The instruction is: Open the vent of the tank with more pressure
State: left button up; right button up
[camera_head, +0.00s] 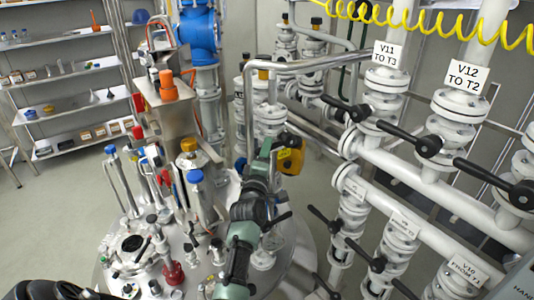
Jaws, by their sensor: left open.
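A round steel tank lid (110,278) crowded with fittings fills the lower middle. A small red fitting (173,273) and a dark round port (132,243) sit on it. Blue-capped fittings (196,177) stand around it. I cannot tell which fitting is a vent, and no pressure reading is legible. My left gripper (88,293) is a black shape at the bottom left edge, mostly cut off by the frame; it is open and apart from the lid fittings I can make out.
White pipes with black-handled valves (428,146) crowd the right, labelled V11 TO T3 (388,53) and V12 TO T2 (466,76). Shelves (70,72) stand at the left; floor there is clear.

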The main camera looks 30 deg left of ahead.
pick_arm(q)
jog(key=shift+w+a+r, duration=0.1)
jog(key=shift+w+a, duration=0.15)
jog(key=shift+w, duration=0.25)
grip_shut()
dwell(1.2)
